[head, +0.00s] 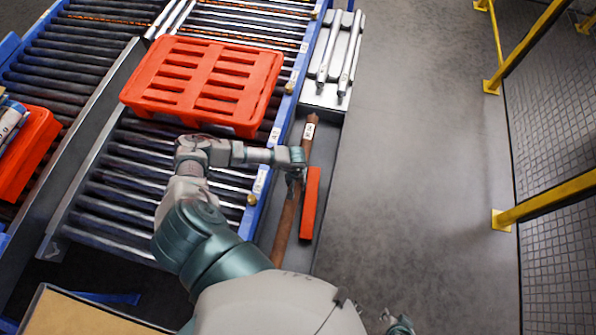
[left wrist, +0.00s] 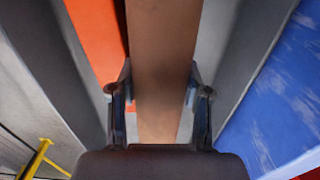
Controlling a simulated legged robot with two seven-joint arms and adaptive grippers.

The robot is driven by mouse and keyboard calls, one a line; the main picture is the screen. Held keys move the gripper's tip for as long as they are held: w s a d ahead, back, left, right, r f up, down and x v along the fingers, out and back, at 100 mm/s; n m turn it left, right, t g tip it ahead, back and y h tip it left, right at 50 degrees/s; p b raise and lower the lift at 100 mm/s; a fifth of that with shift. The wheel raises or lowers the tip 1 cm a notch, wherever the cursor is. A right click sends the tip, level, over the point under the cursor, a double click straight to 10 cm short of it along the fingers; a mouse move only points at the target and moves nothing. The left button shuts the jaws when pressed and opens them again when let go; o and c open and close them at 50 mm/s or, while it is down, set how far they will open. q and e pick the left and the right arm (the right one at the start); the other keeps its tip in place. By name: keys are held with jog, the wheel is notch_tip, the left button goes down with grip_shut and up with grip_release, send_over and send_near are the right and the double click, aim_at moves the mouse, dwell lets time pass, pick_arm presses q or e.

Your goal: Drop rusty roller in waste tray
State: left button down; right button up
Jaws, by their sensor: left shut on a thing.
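The rusty roller (head: 287,220) is a long brown rod with a white label near its far end. It lies lengthwise along or just above a dark grey tray (head: 326,140) beside the conveyor; I cannot tell if it touches the tray floor. My left gripper (head: 294,176) is shut on the roller near its middle. In the left wrist view the roller (left wrist: 164,60) runs between the two fingers (left wrist: 160,100). No label marks a waste tray. A small part of my right gripper (head: 399,326) shows at the bottom edge, its jaws unclear.
An orange bar (head: 310,205) lies right of the roller. Clean metal rollers (head: 350,50) rest in a light grey tray (head: 322,98) beyond. A red pallet (head: 205,82) sits on the conveyor (head: 125,190). Yellow railing (head: 545,215) stands right; the floor (head: 425,150) between is clear.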

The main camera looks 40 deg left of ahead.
pick_arm(q)
jog(key=c, duration=0.8)
grip_release()
jog(key=o, duration=0.4)
jog(key=shift+c, duration=0.2)
jog(key=shift+d+r, duration=0.1)
jog(key=shift+d, duration=0.05)
notch_tip(320, 180, up, 12)
jog(key=shift+f, duration=0.1)
